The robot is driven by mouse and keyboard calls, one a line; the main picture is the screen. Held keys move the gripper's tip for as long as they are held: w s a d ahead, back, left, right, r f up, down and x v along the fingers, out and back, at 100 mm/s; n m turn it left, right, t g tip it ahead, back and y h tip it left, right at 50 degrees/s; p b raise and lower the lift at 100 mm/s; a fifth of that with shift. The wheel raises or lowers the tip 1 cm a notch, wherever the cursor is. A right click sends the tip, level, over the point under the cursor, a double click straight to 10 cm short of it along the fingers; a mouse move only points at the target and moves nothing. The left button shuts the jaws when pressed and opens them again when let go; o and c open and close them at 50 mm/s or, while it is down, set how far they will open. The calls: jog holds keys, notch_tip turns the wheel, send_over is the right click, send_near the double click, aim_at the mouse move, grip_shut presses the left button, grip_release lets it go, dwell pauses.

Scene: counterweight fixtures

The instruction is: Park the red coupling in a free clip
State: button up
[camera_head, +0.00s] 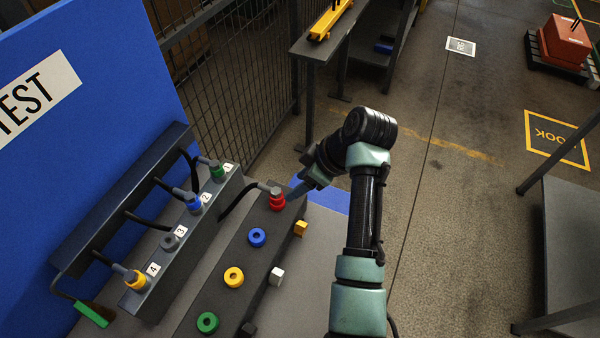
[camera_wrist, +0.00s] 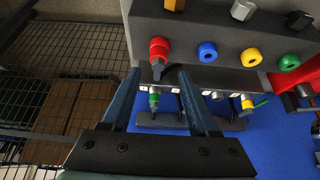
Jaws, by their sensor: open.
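The red coupling (camera_head: 277,199) stands at the far end of the near dark block, with a black hose leading left from it. In the wrist view the red coupling (camera_wrist: 159,49) shows its grey end between the finger lines. My gripper (camera_head: 299,190) is open, close to the coupling's right side; the wrist view shows its two fingers (camera_wrist: 160,76) apart. Contact cannot be told. A block (camera_head: 213,212) numbered 1 to 4 carries green (camera_head: 217,173), blue (camera_head: 194,205), grey (camera_head: 170,242) and yellow (camera_head: 136,279) fittings. I cannot tell which clip is free.
Blue (camera_head: 257,237), yellow (camera_head: 234,277) and green (camera_head: 208,322) rings sit on the near block (camera_head: 228,302). Yellow (camera_head: 301,228) and white (camera_head: 277,276) pieces stick out from its right side. A blue TEST panel (camera_head: 110,95) and mesh fence (camera_head: 230,95) stand behind.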

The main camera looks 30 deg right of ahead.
aim_at(281, 196)
jog(key=b+x, duration=0.7)
jog(key=x, duration=0.2)
jog(key=shift+w+f, duration=0.15)
jog(key=shift+c, duration=0.2)
grip_shut()
dwell(0.4)
